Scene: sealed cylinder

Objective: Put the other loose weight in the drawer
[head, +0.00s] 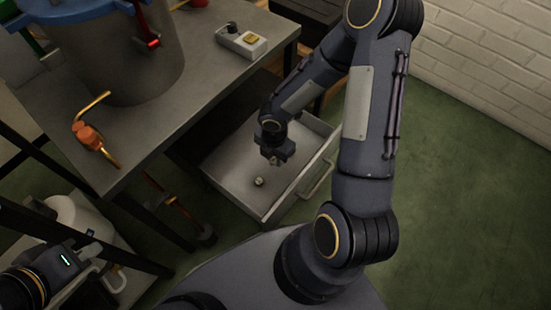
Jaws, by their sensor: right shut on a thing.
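The open drawer (228,183) is a pale, shallow tray pulled out below the workbench. One small, light metal weight (259,182) lies on its floor. My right gripper (273,160) reaches down from above and hangs over the drawer, just above and to the right of that weight. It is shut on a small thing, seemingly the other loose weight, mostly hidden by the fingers. My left gripper (105,266) is at the lower left, away from the drawer, with its pale fingers apart and nothing seen between them.
A large grey cylinder (120,50) with a red clamp stands on the workbench (185,105). A bent brass and copper tool (92,135) lies near the bench edge. A small pale box (242,40) sits at the bench's far end. Green floor is clear on the right.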

